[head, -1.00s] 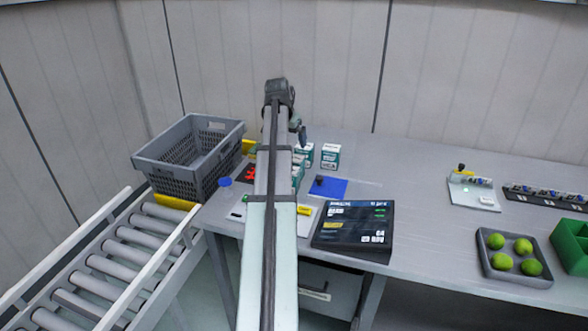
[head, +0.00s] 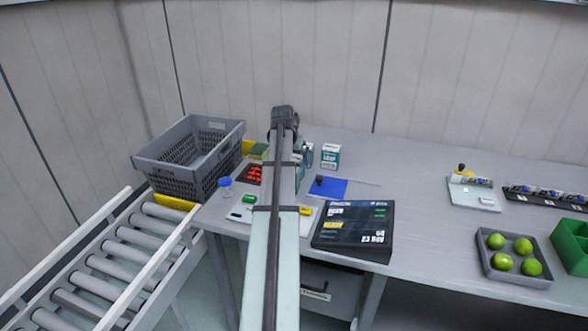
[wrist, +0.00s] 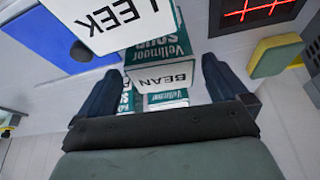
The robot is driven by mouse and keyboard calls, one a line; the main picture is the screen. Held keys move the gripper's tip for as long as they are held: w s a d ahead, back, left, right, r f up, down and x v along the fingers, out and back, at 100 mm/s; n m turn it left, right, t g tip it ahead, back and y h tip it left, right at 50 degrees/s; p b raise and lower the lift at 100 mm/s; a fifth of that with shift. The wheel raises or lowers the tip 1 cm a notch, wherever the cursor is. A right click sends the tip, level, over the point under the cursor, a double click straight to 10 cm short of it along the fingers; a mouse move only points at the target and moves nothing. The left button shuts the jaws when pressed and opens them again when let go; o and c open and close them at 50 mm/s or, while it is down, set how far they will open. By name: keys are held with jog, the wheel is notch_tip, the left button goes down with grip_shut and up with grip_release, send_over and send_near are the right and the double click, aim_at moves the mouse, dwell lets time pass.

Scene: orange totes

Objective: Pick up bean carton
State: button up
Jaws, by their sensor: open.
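The bean carton (wrist: 163,76), white on top with BEAN printed on it and green on the side, shows in the wrist view between the fingers of my gripper (wrist: 160,70). My gripper is open, with one dark finger on each side of the carton; I cannot tell whether either touches it. A leek carton (wrist: 112,18) stands close by at the top of the wrist view. Another green and white carton (wrist: 168,97) is partly hidden near the gripper's palm. In the head view my arm hides the bean carton.
One white and green carton (head: 330,155) stands right of my arm. A blue mat (head: 330,187), a dark display (head: 354,225) and a red-lit panel (head: 253,174) are near. A green-yellow sponge (wrist: 275,54) lies close by. A grey crate (head: 189,158) stands left.

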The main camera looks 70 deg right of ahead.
jog(key=shift+x, duration=2.6)
jog(key=shift+w+a, duration=0.1)
jog(key=shift+c, duration=0.5)
jog(key=c, duration=1.1)
jog(key=shift+o, duration=0.2)
